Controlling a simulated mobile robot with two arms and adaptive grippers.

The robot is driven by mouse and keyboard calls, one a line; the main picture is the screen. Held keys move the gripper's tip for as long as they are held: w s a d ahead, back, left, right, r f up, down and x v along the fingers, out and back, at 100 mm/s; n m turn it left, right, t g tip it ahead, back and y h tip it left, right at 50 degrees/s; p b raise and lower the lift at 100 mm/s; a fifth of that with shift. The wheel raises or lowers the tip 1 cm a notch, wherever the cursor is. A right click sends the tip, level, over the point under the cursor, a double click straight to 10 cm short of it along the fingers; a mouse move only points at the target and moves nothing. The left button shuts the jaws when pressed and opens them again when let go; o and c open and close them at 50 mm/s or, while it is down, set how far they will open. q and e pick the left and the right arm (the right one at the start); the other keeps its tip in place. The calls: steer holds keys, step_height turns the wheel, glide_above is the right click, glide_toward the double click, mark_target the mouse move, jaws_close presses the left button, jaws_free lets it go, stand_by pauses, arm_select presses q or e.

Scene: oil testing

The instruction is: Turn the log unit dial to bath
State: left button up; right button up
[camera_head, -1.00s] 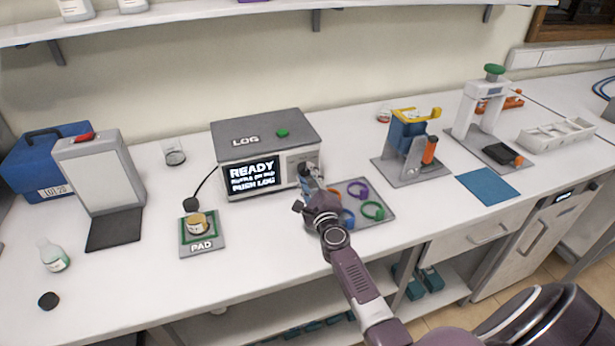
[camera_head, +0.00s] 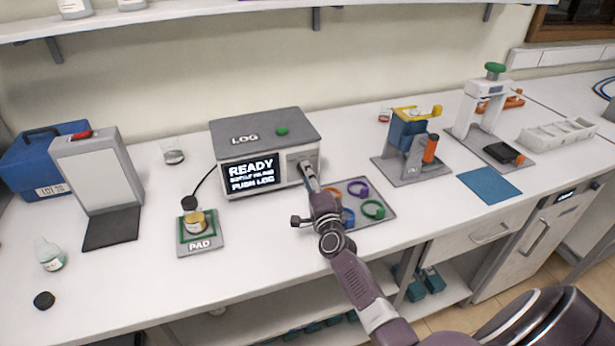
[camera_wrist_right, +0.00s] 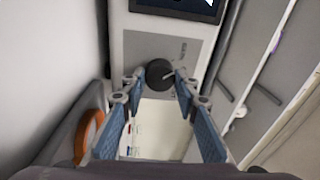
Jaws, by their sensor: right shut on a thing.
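The log unit (camera_head: 265,150) is a white box with a grey top marked LOG. Its lit screen (camera_head: 251,174) reads READY and PUSH LOG, with a middle line too small to read surely. The dial (camera_wrist_right: 160,73) is a dark round knob on the unit's grey front panel. My right gripper (camera_head: 309,172) is at the front panel's right side and is shut on the dial; its blue fingers (camera_wrist_right: 158,84) lie either side of the knob in the wrist view. The dial is mostly hidden in the head view, and its setting is not readable. My left gripper is out of view.
A green button (camera_head: 282,132) is on the unit's top. A pad (camera_head: 201,243) with a small jar (camera_head: 194,222) stands at front left. A tray (camera_head: 385,222) of coloured rings lies right of my right gripper. Free counter lies in front of the unit.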

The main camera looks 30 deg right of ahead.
steer(key=shift+f+n, duration=0.15)
steer(key=shift+n, duration=1.05)
steer(key=o, duration=1)
steer(key=shift+o, duration=0.7)
steer(key=v, duration=1.2)
steer(key=shift+s+d, duration=0.1)
steer(key=shift+d, duration=0.05)
steer(key=shift+f, duration=0.1)
